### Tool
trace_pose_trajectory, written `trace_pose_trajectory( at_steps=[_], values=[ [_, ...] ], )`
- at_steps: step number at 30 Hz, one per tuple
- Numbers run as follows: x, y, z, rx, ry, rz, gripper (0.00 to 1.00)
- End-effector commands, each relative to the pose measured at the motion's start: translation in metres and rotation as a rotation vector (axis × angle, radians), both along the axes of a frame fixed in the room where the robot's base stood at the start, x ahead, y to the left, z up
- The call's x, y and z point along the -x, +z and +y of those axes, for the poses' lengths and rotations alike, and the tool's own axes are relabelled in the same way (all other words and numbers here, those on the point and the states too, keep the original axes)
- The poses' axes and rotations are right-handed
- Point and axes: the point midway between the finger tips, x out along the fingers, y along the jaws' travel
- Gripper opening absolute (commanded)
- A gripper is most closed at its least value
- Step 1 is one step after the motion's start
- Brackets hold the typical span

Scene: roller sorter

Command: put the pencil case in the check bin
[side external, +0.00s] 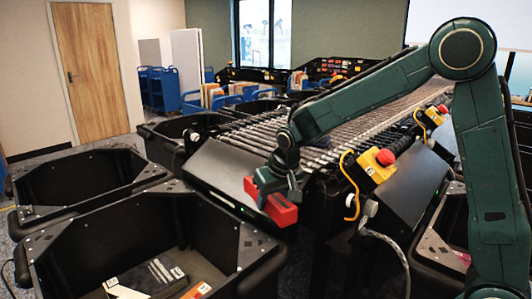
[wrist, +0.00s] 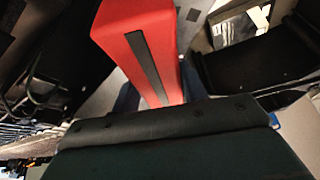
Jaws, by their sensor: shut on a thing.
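The red pencil case (side external: 270,205) is held in my gripper (side external: 279,190), which is shut on it. It hangs in the air in front of the sloped dark chute plate at the end of the roller table, to the right of the near black bin (side external: 62,246). In the wrist view the pencil case (wrist: 140,45) shows a dark strip along its red side. No bin carries a label that I can read, so I cannot tell which is the check bin.
The near bin holds books or boxes (side external: 150,278) on its floor. Another black bin (side external: 80,180) stands behind it at the left. The roller table (side external: 330,125) runs behind my gripper, with a yellow box with a red button (side external: 377,163) on its near edge.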

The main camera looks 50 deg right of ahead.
Motion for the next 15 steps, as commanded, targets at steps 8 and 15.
trace_pose_trajectory(
  at_steps=[8, 15],
  values=[
    [-0.016, 0.0, 0.015, 0.0, 0.033, -0.001, 0.17],
    [-0.051, -0.002, 0.056, 0.001, 0.108, -0.001, 0.17]
  ],
)
